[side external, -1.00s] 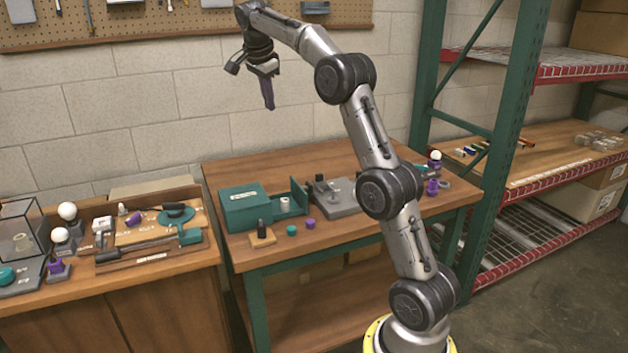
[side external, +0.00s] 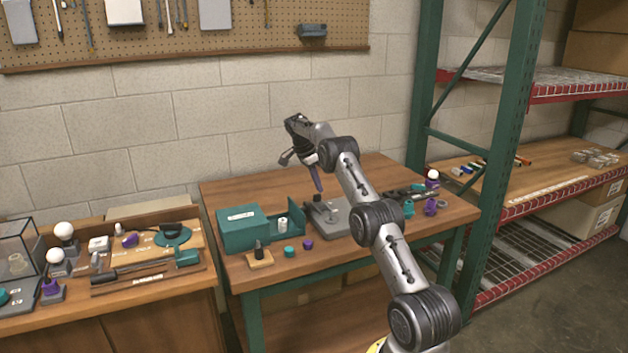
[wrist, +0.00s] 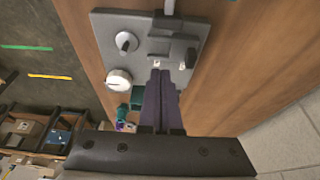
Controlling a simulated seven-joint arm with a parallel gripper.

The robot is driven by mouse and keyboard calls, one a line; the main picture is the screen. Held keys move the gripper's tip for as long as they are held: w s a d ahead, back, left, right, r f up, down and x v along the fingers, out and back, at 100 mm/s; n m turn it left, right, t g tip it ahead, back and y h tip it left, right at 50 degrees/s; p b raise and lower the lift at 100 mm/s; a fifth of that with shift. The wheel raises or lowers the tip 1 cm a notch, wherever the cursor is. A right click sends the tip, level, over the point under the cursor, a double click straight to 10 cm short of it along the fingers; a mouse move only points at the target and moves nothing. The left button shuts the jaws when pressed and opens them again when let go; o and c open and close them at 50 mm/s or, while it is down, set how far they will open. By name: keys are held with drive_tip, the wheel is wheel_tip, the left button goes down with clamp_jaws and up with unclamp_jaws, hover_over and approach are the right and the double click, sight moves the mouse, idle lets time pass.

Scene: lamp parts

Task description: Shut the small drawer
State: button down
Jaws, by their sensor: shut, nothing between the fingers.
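The small drawer (side external: 296,222) is a teal tray pulled out from the right side of a teal box (side external: 243,232) with a white label. It stands open, and a small white cylinder (side external: 283,224) is in it. My gripper (side external: 320,188) is shut and empty, with purple fingers pointing down. It is in the air to the right of the drawer, over the grey fixture. In the wrist view the shut fingers (wrist: 161,82) are in front of the grey fixture plate. The drawer is not visible in the wrist view.
The grey fixture (side external: 333,218) with knobs is right of the drawer. A teal cap (side external: 289,251), a purple cap (side external: 308,244) and a wooden block with a black peg (side external: 260,256) sit in front. A side bench (side external: 190,278) with lamp parts is at left.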

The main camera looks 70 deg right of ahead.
drive_tip(key=x, duration=0.5)
drive_tip(key=shift+s+f, duration=0.15)
drive_tip(key=shift+f, duration=0.05)
drive_tip(key=shift+w+a, duration=1)
drive_tip(key=shift+w, duration=0.15)
drive_tip(key=shift+w+a, duration=0.3)
drive_tip(key=shift+a, duration=0.05)
drive_tip(key=w+a, duration=0.8)
drive_tip(key=shift+w+a, duration=0.2)
